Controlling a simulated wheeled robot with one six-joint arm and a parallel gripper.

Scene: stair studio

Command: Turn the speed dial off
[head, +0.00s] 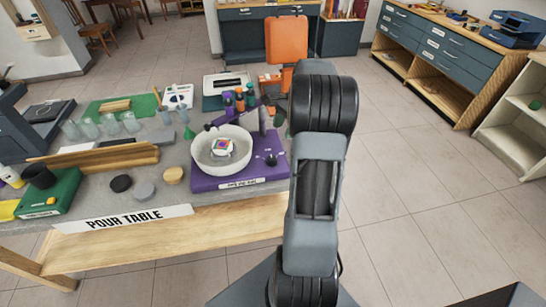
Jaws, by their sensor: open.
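A stand mixer or similar machine with a purple base (228,180) stands on the pour table, left of my arm. A white bowl (203,160) sits on the base, with a small white, purple and yellow item (222,147) inside. A small black knob (271,158), which looks like the speed dial, is on the base to the right of the bowl. Its setting is too small to read. A white label is on the base's front edge, its text too small to read. My gripper is not visible; my upright arm fills the middle of the view.
The pour table (75,247) also holds glass jars, wooden boards (95,159), round discs and a green box (47,197). Several bottles stand behind the bowl. An orange chair (287,38) is beyond. Floor on the right is clear up to the drawer cabinets (440,50).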

